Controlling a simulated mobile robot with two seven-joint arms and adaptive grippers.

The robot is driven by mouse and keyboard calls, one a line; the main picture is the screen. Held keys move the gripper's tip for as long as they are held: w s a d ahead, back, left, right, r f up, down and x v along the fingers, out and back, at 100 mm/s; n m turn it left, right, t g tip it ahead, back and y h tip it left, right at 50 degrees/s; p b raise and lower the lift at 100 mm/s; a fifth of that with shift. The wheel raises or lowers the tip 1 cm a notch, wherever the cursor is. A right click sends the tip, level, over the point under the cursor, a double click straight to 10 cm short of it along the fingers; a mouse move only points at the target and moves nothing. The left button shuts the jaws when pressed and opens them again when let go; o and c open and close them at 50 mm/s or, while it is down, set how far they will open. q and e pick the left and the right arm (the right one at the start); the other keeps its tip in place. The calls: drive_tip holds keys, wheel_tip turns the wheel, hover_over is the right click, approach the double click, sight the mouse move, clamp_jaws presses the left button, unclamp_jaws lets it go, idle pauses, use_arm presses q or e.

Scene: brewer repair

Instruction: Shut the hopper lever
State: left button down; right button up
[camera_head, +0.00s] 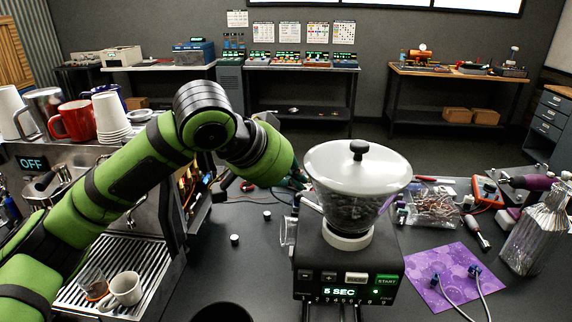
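The grinder (345,262) stands on the dark table with a clear hopper (350,205) on top, holding dark beans. A wide white lid (357,168) with a black knob covers the hopper. A small pale bar (311,203) sticks out left of the hopper's base; it may be the hopper lever, but its position is hard to read. My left arm reaches in from the left, and its wrist ends just left of the lid. My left gripper (297,181) is mostly hidden beside the hopper, so its fingers cannot be made out. My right gripper is not in view.
An espresso machine (130,262) with cups on top stands at the left. A purple mat (450,275) with cables lies right of the grinder. A glass bottle (537,235), a bag of parts (433,203) and an orange meter (487,192) crowd the right side.

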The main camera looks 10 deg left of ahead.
sight(312, 206)
use_arm(q)
drive_tip(key=p+x, duration=0.1)
drive_tip(key=x, duration=0.2)
drive_tip(key=shift+w+d+f, duration=0.2)
drive_tip(key=shift+w+f, duration=0.05)
drive_tip(key=shift+w+d+f, duration=0.15)
drive_tip(key=shift+f, duration=0.2)
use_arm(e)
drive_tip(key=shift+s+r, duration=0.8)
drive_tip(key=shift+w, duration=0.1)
use_arm(q)
drive_tip(key=shift+s+n+y, duration=0.25)
drive_tip(key=shift+n+y, duration=0.05)
drive_tip(key=shift+n, duration=0.1)
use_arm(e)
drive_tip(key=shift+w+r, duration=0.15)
